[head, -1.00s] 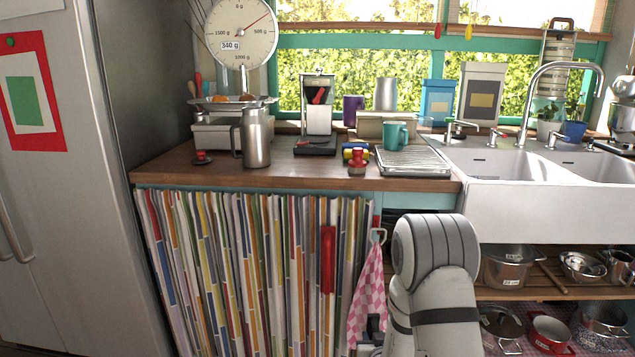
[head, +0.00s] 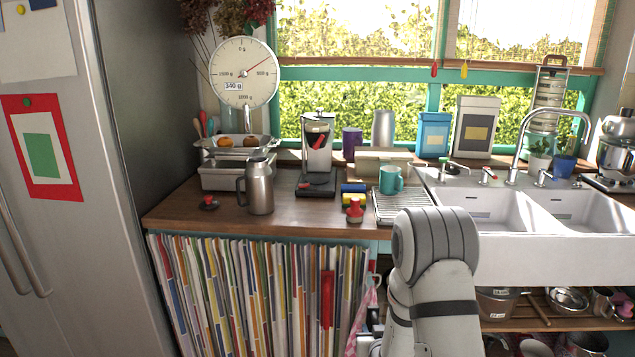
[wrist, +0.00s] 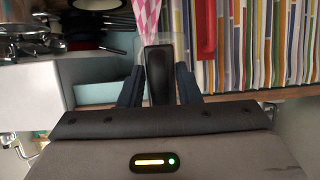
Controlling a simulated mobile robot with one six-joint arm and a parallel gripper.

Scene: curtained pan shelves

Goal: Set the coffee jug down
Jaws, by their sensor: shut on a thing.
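My gripper (wrist: 160,85) is shut on a black handle (wrist: 159,72), seen between the two dark fingers in the wrist view. A faint clear edge around the handle looks like the glass of the coffee jug, but most of what I hold is hidden. In the head view my gripper (head: 370,335) is low in front of the cabinet, below the counter edge and partly behind my arm. A steel jug with a side handle (head: 260,190) stands upright on the wooden counter (head: 225,220), apart from my gripper.
A checked towel (wrist: 148,20) hangs close to my gripper.

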